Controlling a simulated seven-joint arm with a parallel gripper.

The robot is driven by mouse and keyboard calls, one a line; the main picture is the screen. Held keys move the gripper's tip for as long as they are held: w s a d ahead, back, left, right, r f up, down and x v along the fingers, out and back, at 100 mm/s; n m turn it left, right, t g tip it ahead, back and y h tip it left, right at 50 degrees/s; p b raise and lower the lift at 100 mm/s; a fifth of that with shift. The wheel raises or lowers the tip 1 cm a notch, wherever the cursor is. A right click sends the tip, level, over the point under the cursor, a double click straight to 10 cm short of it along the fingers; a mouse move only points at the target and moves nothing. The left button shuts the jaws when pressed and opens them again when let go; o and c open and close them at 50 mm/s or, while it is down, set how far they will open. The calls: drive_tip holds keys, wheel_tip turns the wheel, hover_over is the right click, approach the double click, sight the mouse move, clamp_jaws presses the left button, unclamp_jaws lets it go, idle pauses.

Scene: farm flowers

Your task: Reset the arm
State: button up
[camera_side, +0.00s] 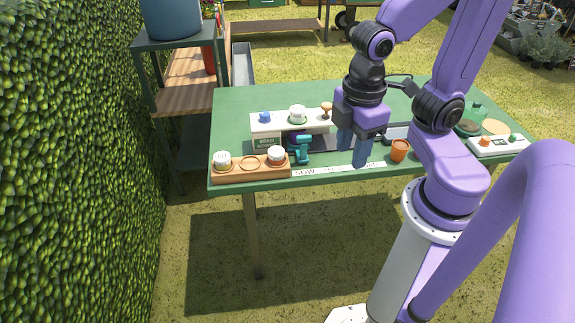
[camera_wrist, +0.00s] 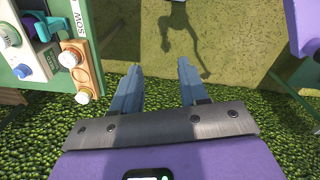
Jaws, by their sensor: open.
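My gripper (camera_side: 353,155) is purple with two blue-grey fingers pointing down. In the side view it appears over the front part of the green table (camera_side: 240,105); its exact height cannot be told. In the wrist view the two fingers (camera_wrist: 158,78) stand apart with nothing between them. Beyond them I see grass and a shadow, with the table's items off to the left. My purple arm reaches in from the right in the side view.
A wooden tray (camera_side: 262,172) with white-lidded jars, a teal tool (camera_side: 299,149) and a white seed box (camera_side: 265,141) sit left of my gripper. An orange pot (camera_side: 399,150) stands to the right. A shelf (camera_side: 180,100) and hedge (camera_side: 80,160) are at left.

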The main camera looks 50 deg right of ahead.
drive_tip(key=s, duration=0.2)
drive_tip(key=shift+s+d+f, duration=0.15)
drive_tip(key=shift+s+d, duration=0.1)
drive_tip(key=shift+s, duration=0.05)
